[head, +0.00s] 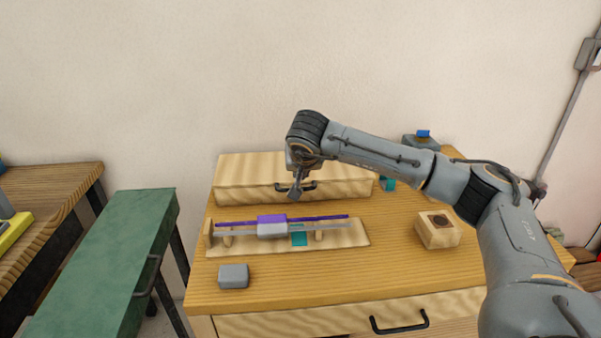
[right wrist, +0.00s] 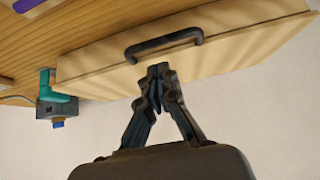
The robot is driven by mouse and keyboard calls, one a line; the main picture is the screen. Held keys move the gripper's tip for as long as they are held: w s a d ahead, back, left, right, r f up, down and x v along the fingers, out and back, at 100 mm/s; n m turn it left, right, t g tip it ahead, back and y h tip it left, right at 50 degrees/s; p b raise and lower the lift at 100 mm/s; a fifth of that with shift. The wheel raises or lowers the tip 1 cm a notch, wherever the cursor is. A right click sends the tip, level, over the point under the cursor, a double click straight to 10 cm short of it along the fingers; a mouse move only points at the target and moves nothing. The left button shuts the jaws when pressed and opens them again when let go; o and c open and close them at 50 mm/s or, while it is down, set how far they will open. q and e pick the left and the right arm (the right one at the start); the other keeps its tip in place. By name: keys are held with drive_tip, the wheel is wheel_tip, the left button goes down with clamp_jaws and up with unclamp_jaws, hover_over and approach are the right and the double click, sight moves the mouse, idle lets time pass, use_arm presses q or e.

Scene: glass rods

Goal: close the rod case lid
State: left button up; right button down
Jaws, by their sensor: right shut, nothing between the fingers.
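The rod case is a long pale wooden box (head: 235,180) at the back of the table, with a dark handle (head: 318,185) on its front. Its top looks flat and down, with no gap that I can make out. The case also shows in the right wrist view (right wrist: 235,40), with the handle (right wrist: 165,44) just beyond my fingertips. My right gripper (head: 294,193) is shut and empty, pointing down in front of the case by the handle. I cannot tell whether it touches the handle. My left gripper is not in view.
A wooden stand (head: 350,238) in front of the case holds a purple rod (head: 325,217) and a grey rod (head: 338,225). A grey block (head: 233,276) lies at front left. A wooden block with a dark hole (head: 439,233) stands right. The front middle is clear.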

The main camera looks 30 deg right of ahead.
drive_tip(key=s+a+f, duration=0.1)
drive_tip(key=s+a, duration=0.3)
drive_tip(key=s, duration=0.4)
drive_tip(key=shift+s, duration=0.25)
drive_tip(key=shift+a, duration=0.1)
